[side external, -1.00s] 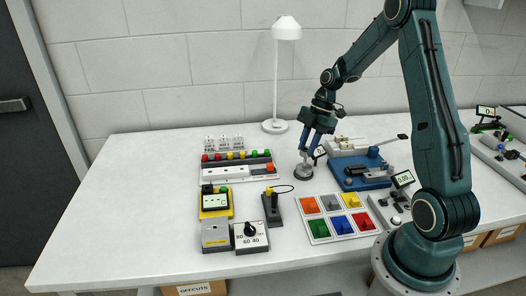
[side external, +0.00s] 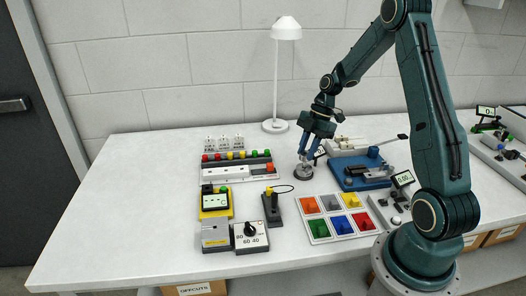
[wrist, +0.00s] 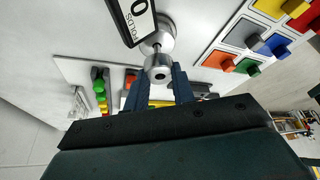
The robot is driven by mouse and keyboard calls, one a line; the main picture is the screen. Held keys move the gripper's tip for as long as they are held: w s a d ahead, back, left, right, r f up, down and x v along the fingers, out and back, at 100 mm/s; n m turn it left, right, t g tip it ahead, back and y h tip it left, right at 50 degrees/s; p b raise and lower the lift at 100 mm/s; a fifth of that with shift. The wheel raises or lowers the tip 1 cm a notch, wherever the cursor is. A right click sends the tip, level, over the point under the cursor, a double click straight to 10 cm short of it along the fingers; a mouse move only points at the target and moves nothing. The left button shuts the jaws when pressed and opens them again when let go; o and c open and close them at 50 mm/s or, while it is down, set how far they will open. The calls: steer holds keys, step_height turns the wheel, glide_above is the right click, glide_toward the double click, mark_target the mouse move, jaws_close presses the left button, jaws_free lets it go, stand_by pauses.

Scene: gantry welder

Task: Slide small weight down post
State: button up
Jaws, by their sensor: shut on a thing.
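A small silver weight (wrist: 158,67) sits between the fingertips of my gripper (side external: 306,161) in the wrist view. My gripper is shut on it, with one finger on each side. A thin post (wrist: 157,44) rises from a round metal base (wrist: 168,30) and lines up with the weight. The base (side external: 303,177) also shows on the table in the side view, right below my gripper. The fingers partly hide the weight and post there, so the gap down to the base is hard to judge.
A display reading 0 pounds (wrist: 134,18) stands close beside the post. A blue fixture (side external: 368,180) is to the right, a tray of coloured blocks (side external: 309,209) in front, and a button strip (side external: 240,174) to the left. A lamp (side external: 275,125) stands behind.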

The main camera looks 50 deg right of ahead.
steer(key=shift+f, duration=1.6)
stand_by(0.5)
steer(key=o, duration=1.1)
steer(key=v, duration=1.3)
steer(key=shift+d+r, duration=0.1)
steer(key=shift+r, duration=0.3)
